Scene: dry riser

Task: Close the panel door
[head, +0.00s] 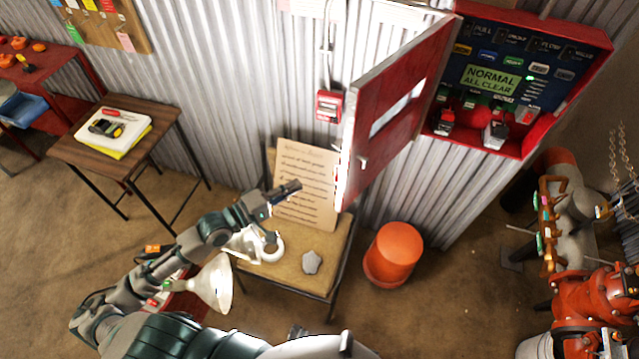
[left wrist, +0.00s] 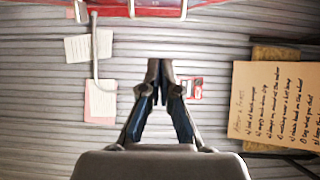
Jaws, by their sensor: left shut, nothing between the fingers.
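The red panel door (head: 388,115) stands wide open on the left side of the red panel box (head: 565,125), swung out from the corrugated wall. It has a window and a small light latch on its free side. The box interior shows a green "NORMAL ALL CLEAR" display (head: 491,80). My left gripper (head: 295,187) is shut and empty, to the lower left of the door and apart from it. In the left wrist view its fingertips (left wrist: 160,66) are together, with a red edge across the top that may be the door or box.
A small red wall box (head: 329,106) hangs left of the door. An orange bucket (head: 393,256) stands below the door. Red pipework (head: 590,300) is at right, a wooden side table (head: 70,150) at left.

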